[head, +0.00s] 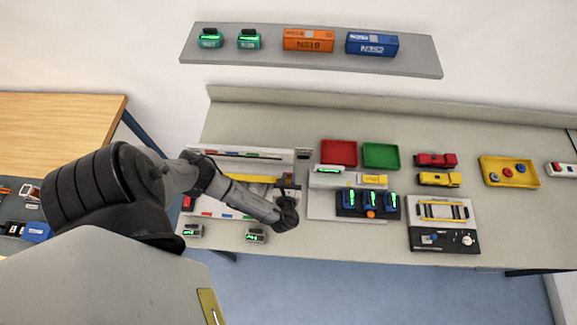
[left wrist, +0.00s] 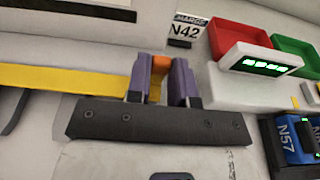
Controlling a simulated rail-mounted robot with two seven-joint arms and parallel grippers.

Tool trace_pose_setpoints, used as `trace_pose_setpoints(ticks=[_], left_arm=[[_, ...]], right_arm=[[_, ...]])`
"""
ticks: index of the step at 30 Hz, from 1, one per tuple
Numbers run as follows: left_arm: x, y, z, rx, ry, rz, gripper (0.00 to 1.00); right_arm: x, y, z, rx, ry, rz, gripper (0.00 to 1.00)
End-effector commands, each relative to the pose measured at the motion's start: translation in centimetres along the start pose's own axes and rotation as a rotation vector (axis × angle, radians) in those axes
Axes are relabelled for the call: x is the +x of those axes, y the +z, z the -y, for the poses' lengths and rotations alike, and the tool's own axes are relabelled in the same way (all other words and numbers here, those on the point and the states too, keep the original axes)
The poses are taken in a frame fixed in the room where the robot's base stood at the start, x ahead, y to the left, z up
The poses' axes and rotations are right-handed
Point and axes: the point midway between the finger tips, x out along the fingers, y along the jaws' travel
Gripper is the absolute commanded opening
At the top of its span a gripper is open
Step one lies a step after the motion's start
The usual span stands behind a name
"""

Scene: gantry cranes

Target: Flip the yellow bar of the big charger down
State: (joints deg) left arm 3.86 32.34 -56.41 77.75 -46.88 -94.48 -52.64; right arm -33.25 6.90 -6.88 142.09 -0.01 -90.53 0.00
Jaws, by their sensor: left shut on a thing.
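The big charger (head: 225,164) is a pale grey unit on the bench, partly hidden behind my left arm. Its yellow bar (head: 252,178) runs left to right across it; the bar also fills the left of the left wrist view (left wrist: 60,79). An orange piece (left wrist: 158,64) shows at the bar's right end. My left gripper (head: 289,184) is at that end, its two purple fingers (left wrist: 159,75) shut on either side of the orange piece. I cannot tell how far the bar is tilted. My right gripper is in neither view.
An N42 sign (left wrist: 186,30) stands close behind the fingers. A smaller charging station with blue packs (head: 372,200), a red tray (head: 339,147) and a green tray (head: 381,145) stand to the right. Small grey devices (head: 256,236) lie along the front edge. A shelf (head: 420,58) hangs above.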

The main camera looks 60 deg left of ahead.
Motion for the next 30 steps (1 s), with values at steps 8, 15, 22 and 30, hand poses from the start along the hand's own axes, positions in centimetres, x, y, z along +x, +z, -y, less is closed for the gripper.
trace_pose_setpoints(ticks=[8, 15, 22, 30], left_arm=[[0.0, 0.1, 0.0, 0.000, 0.001, 0.002, 0.22], [0.0, 0.0, 0.0, 0.000, 0.001, 0.001, 0.45], [0.0, 0.0, 0.0, 0.000, 0.001, 0.000, 0.47], [-2.5, -0.1, 0.0, -0.002, -0.001, -0.004, 0.47]], right_arm=[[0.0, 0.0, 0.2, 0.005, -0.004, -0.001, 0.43], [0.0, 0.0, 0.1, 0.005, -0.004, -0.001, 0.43], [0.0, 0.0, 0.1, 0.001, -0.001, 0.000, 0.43], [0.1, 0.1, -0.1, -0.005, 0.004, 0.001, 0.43]])
